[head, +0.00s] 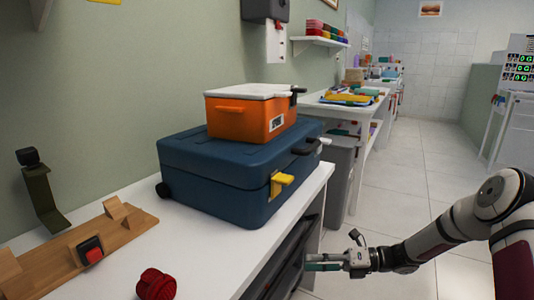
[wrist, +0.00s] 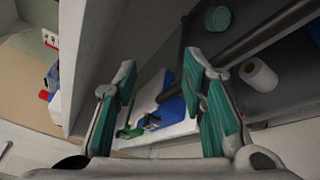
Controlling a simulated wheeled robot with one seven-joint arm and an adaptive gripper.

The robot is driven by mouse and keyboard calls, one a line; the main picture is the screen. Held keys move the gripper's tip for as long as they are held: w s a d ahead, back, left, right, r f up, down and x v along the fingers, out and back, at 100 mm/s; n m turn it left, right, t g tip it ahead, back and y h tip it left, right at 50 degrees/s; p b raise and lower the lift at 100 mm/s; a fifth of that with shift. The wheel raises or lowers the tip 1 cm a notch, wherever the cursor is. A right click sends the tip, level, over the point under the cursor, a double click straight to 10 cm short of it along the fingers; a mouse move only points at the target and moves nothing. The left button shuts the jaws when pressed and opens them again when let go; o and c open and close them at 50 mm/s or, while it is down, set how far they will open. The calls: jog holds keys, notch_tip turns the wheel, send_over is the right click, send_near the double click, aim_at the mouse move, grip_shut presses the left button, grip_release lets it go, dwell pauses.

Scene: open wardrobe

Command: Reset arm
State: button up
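My arm reaches in from the right side of the head view. My gripper (head: 314,262) is low in front of the white counter's (head: 215,258) front edge, beside the dark open space under it. In the wrist view my gripper (wrist: 160,62) has its two teal-padded fingers spread wide apart, with nothing held between them. Beyond the fingers, a white surface with blue and green items (wrist: 168,108) shows. I cannot tell exactly what those items are.
On the counter are a blue case (head: 225,172), an orange box with white lid (head: 250,115), a wooden rack (head: 80,250) and a red knob-like object (head: 156,284). A grey bin (head: 341,175) stands beyond the counter. A white roll (wrist: 259,75) lies on a dark shelf. The tiled floor (head: 420,165) is clear.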

jog(key=s+a+r+n+g+h, duration=0.1)
jog(key=s+r+n+g+h, duration=0.3)
jog(key=s+r+n, duration=0.6)
jog(key=s+a+r+n+g+h, duration=0.1)
jog(key=s+a+r+n+h, duration=0.1)
jog(key=s+r+n+h, duration=0.7)
jog(key=s+d+r+n+t+h, duration=0.1)
jog(key=s+d+n, duration=0.25)
jog(key=s, duration=0.45)
jog(key=s+d+r+n+t+h, duration=0.15)
jog(key=s+n, duration=0.25)
jog(key=s, duration=0.4)
jog(key=s+d+n+t+h, duration=0.1)
jog(key=s+d+n+h, duration=0.15)
jog(key=s, duration=0.45)
notch_tip(320, 180, up, 36)
jog(key=d+n+t+p, duration=0.1)
jog(key=t+p, duration=0.3)
jog(key=p, duration=3)
jog(key=shift+s+d+y, duration=0.15)
jog(key=shift+s+y, duration=0.05)
jog(key=shift+y, duration=0.2)
jog(key=shift+f, duration=0.15)
